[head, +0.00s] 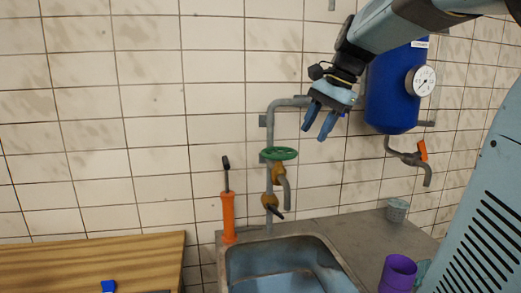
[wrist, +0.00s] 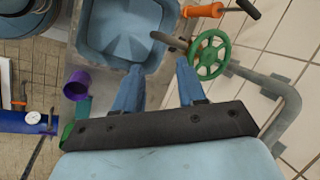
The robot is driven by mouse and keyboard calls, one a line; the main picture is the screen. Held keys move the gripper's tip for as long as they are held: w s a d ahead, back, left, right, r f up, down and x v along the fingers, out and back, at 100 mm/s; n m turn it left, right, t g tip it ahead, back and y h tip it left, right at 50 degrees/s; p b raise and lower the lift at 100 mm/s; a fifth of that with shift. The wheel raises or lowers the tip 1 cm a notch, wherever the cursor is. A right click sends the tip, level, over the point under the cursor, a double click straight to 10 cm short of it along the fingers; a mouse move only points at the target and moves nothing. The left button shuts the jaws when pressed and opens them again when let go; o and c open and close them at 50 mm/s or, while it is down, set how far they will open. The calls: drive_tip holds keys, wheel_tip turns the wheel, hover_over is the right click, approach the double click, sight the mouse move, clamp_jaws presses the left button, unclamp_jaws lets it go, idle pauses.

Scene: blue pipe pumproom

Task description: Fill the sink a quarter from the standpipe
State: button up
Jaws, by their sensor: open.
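The grey standpipe (head: 270,135) rises along the tiled wall behind the sink (head: 322,259). It carries a green handwheel (head: 279,154), a brass valve body and a bent grey spout (head: 287,192). A lower brass tap (head: 270,201) with a dark lever sits beneath. The blue basin (wrist: 120,35) shows no clear water level, and no stream shows from the spout. My gripper (head: 318,134) is open and empty, above and right of the handwheel, apart from it. In the wrist view my gripper (wrist: 154,70) has the handwheel (wrist: 209,56) just beyond its right finger.
An orange-handled tool (head: 228,215) stands at the sink's back left. A purple cup (head: 397,273) and a grey cup (head: 397,210) stand on the right counter. A blue tank (head: 391,95) with a gauge (head: 421,81) hangs on the right wall. A wooden bench (head: 90,262) is at left.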

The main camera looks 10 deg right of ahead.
sight(292, 150)
drive_tip(key=w+d+r+m+y, duration=0.2)
drive_tip(key=w+d+r+m, duration=0.1)
drive_tip(key=w, duration=0.4)
drive_tip(key=shift+g, duration=0.3)
drive_tip(key=x, duration=1.3)
drive_tip(key=shift+d+f, duration=0.1)
drive_tip(key=shift+f, duration=0.1)
drive_tip(key=shift+c, duration=0.4)
clamp_jaws()
